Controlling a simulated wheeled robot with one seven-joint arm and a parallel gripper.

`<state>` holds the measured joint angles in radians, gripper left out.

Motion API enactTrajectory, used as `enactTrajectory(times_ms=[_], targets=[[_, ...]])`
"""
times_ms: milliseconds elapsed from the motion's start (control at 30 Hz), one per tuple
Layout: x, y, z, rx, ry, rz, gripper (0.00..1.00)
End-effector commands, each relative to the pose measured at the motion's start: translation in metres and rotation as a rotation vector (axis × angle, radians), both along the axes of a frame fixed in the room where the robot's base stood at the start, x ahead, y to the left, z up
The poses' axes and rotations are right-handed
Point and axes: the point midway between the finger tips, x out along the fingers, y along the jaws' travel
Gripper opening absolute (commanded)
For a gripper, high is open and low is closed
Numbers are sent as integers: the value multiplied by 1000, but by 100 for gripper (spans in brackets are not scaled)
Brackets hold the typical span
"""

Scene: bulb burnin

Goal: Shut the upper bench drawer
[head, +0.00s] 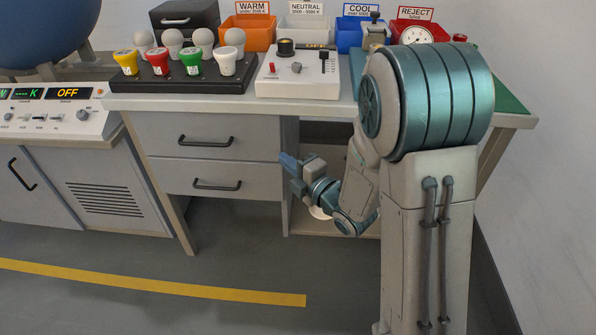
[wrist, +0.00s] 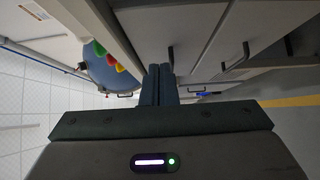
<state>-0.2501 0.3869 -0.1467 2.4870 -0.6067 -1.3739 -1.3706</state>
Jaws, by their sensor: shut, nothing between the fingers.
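The upper bench drawer (head: 250,142) is a grey front with a black bar handle (head: 206,141), under the left part of the bench top. It looks flush or nearly flush with the lower drawer (head: 255,180); I cannot tell if a small gap is left. My gripper (head: 288,162) is low in front of the bench, just right of the drawer fronts. In the wrist view my gripper (wrist: 160,68) has its two fingers together and empty. The sideways wrist view also shows the upper drawer's handle (wrist: 171,58) just beyond the fingertips and the lower drawer's handle (wrist: 238,58).
On the bench top stand a black rack (head: 165,78) with coloured sockets and bulbs, a white test box (head: 290,83) and several sorting bins. An open bay (head: 310,208) lies right of the drawers. A grey cabinet (head: 85,190) stands left. The floor in front is clear.

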Motion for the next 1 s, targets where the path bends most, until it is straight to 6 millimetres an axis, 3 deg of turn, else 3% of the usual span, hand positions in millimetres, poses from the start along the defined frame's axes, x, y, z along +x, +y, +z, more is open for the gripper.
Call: enactTrajectory(times_ms=[67, 833, 1000], targets=[[-13, -12, -2, 1, 0, -2, 0], [-29, -25, -1, 1, 1, 1, 0], [-25, -31, 16, 6, 46, -38, 0]])
